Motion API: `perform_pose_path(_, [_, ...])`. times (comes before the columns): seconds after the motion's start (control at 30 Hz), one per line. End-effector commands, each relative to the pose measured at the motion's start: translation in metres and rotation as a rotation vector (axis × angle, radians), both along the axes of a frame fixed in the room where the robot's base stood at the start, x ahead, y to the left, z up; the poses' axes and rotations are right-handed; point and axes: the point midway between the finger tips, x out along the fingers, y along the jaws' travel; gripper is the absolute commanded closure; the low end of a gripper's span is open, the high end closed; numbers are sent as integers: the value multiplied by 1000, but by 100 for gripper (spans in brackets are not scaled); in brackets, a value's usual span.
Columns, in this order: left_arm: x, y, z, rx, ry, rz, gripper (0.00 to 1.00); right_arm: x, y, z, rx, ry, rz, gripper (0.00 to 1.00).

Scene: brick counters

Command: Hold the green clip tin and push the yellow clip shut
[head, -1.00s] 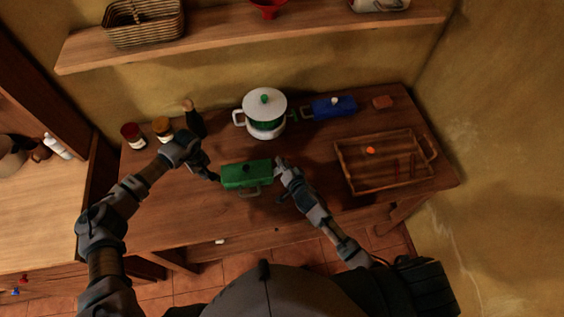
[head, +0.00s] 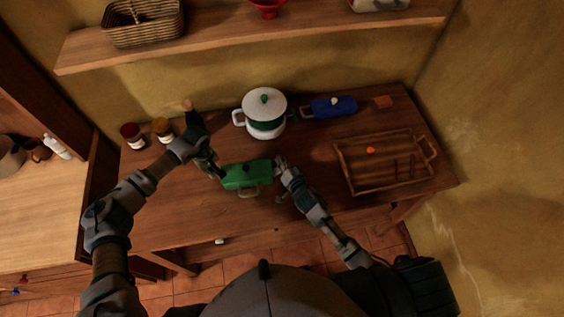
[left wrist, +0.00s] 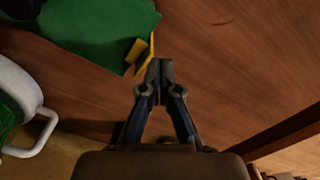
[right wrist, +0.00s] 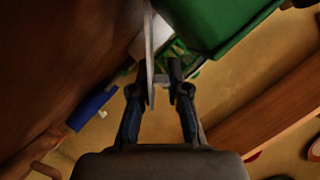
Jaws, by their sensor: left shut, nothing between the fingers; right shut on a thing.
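The green clip tin (head: 246,174) lies on the wooden counter between my two grippers. Its yellow clip (left wrist: 143,54) sticks out from the tin's edge in the left wrist view; in the head view I cannot make it out. My left gripper (head: 219,174) is shut and empty at the tin's left end. In the left wrist view its fingertips (left wrist: 160,66) are right beside the clip; I cannot tell if they touch it. My right gripper (head: 280,163) is at the tin's right end, its fingers (right wrist: 161,80) shut on a thin pale piece, apparently the tin's handle.
A wooden tray (head: 345,177) holds a small orange thing. Two jars (head: 132,134) stand at the left. A shelf (head: 230,41) runs above.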

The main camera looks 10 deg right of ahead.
Motion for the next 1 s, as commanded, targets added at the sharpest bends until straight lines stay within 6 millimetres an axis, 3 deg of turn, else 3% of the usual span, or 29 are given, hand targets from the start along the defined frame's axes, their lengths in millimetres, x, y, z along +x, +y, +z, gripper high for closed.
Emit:
perform_pose_path(0.6, [1,10,66,0,-1,1,100,-2,0,-5,-3,10,-1,100])
perform_pose_path(0.93, [0,11,70,0,0,1,100,-2,0,-5,-4,10,-1,100])
perform_pose_path(0.97, [0,11,70,0,0,1,100,-2,0,-5,-4,10,-1,78])
perform_pose_path(1.0, [1,11,70,0,0,1,100,-2,0,-5,-4,10,-1,68])
